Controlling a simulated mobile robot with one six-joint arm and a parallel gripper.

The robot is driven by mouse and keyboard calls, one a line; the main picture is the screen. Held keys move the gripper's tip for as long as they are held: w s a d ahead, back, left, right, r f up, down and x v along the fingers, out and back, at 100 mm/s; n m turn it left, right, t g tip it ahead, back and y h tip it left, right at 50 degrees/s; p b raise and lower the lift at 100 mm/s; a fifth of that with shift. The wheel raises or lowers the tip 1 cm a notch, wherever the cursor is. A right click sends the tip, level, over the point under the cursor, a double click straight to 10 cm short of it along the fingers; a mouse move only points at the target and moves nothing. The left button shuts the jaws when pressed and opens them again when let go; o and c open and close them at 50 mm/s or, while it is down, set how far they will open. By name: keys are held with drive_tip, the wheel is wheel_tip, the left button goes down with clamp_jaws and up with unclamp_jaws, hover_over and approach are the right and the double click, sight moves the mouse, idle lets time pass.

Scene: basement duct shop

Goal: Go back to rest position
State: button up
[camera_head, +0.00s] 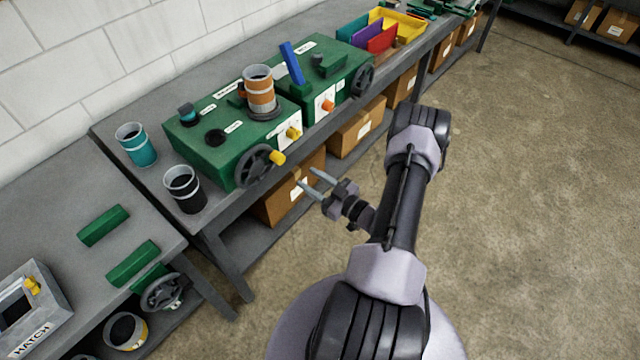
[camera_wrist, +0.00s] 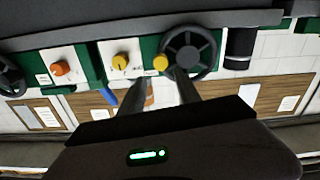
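My gripper (camera_head: 308,178) is in front of the bench, over the floor beside its front edge and near the green machine (camera_head: 225,165). Its two fingers are apart, with nothing between them. In the wrist view the fingers of my gripper (camera_wrist: 160,92) also stand apart and empty. Beyond them are a dark handwheel (camera_wrist: 190,48) and a yellow knob (camera_wrist: 120,62), seen upside down. My arm is bent above the floor, clear of the bench.
An orange cup (camera_head: 260,92) stands on the green machine. A teal cup (camera_head: 136,146) and a black cup (camera_head: 183,188) stand left of it. Cardboard boxes (camera_head: 357,132) fill the lower shelf. The floor (camera_head: 540,200) at right is clear.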

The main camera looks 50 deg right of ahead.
drive_tip(key=s, duration=0.3)
drive_tip(key=shift+s, duration=0.2)
